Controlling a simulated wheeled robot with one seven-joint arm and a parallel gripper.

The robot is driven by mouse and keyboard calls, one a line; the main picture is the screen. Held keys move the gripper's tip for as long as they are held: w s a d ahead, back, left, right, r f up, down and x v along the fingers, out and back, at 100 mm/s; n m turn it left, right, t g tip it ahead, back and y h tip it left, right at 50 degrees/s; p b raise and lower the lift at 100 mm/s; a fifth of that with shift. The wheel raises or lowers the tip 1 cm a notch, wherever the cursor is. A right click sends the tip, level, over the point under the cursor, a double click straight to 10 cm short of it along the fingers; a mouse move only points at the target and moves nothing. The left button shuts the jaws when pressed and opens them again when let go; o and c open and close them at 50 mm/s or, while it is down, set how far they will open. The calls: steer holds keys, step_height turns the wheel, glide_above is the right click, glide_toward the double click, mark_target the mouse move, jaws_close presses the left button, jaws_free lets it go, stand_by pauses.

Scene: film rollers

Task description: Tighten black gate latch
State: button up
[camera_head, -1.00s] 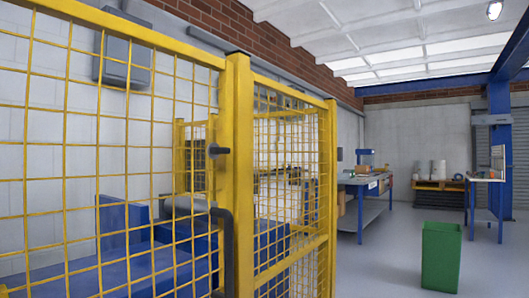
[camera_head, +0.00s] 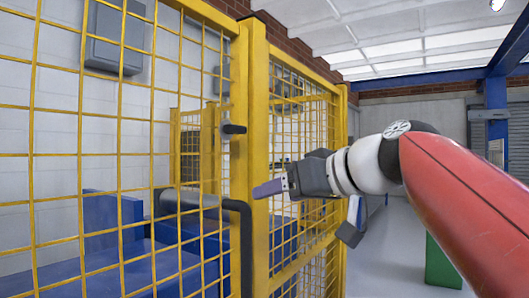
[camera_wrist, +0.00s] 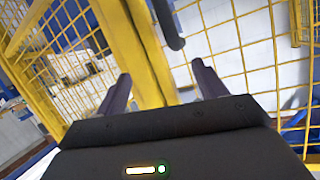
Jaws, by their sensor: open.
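The black latch (camera_head: 233,129) is a small dark knob on the yellow gate post in the head view. Below it a dark bent handle (camera_head: 244,250) runs down the gate. My gripper (camera_head: 268,189) reaches in from the right, below and right of the latch, its fingers toward the post. In the wrist view my gripper (camera_wrist: 160,75) is open, its two fingers apart with nothing held. A yellow post (camera_wrist: 135,50) shows between and beyond them. A dark bar (camera_wrist: 168,22) hangs at the top there; I cannot tell whether it is the latch or the handle.
Yellow mesh fence panels (camera_head: 100,150) stand on both sides of the post (camera_head: 250,80). Blue machinery (camera_head: 120,262) is behind the mesh. A green bin (camera_head: 441,266) stands on the floor at right, partly hidden by my red arm.

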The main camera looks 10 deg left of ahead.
mark_target(240, 129)
step_height(240, 129, up, 10)
steer(key=r+n+g+y, duration=0.1)
steer(key=n+y, duration=0.3)
steer(key=y, duration=0.1)
steer(key=shift+n, duration=0.3)
steer(key=x, duration=0.2)
steer(key=p+x, duration=0.1)
steer(key=x, duration=0.2)
steer(key=s+p+x, duration=0.1)
steer(key=x, duration=0.1)
steer(key=shift+a, duration=0.4)
steer(key=shift+w+a+f+p, duration=0.2)
steer(key=shift+a+p, duration=0.15)
steer(key=shift+a, duration=0.05)
steer(key=shift+c, duration=0.3)
steer(key=c, duration=0.9)
